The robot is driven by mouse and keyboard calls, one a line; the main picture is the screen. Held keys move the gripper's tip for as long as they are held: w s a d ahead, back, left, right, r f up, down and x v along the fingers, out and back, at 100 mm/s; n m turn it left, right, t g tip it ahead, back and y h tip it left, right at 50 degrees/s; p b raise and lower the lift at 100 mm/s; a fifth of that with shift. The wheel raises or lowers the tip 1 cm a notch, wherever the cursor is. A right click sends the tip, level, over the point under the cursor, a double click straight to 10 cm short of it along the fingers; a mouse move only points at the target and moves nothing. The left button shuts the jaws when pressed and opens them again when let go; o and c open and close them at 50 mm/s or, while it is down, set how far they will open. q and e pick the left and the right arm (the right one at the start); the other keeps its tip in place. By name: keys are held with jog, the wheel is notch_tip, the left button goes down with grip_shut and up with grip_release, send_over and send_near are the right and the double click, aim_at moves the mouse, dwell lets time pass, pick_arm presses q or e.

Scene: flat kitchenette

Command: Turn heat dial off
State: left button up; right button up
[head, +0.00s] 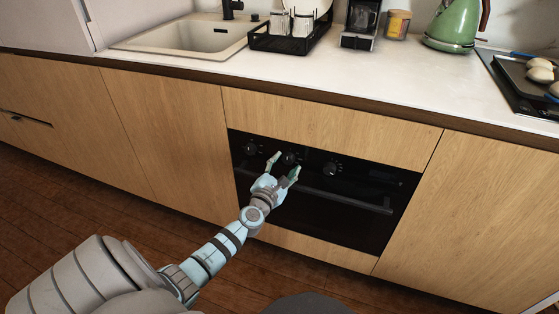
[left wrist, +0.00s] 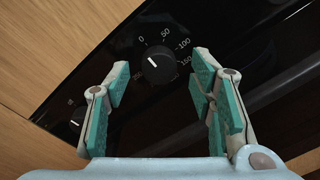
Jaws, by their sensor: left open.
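The oven has a black control panel with three dials. The middle dial (head: 290,158) is just beyond my left gripper (head: 284,167) in the head view. In the left wrist view, a round black dial (left wrist: 159,66) is ringed by white numbers, including 0, 50 and 100. Its white pointer mark slants to the upper left; the exact setting is hard to read. My left gripper (left wrist: 163,88) is open, with its green-padded fingers on either side below the dial. Nothing is between the fingers, and they look apart from the dial. My right gripper is not in view.
A left dial (head: 250,148) and a right dial (head: 331,168) flank the middle one. The oven handle (head: 345,200) runs below the panel. Wooden cabinet fronts surround the oven. The counter above holds a sink (head: 185,38), a black rack (head: 285,42) and a green kettle (head: 455,28).

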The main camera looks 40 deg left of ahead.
pick_arm(q)
jog(key=v, duration=1.1)
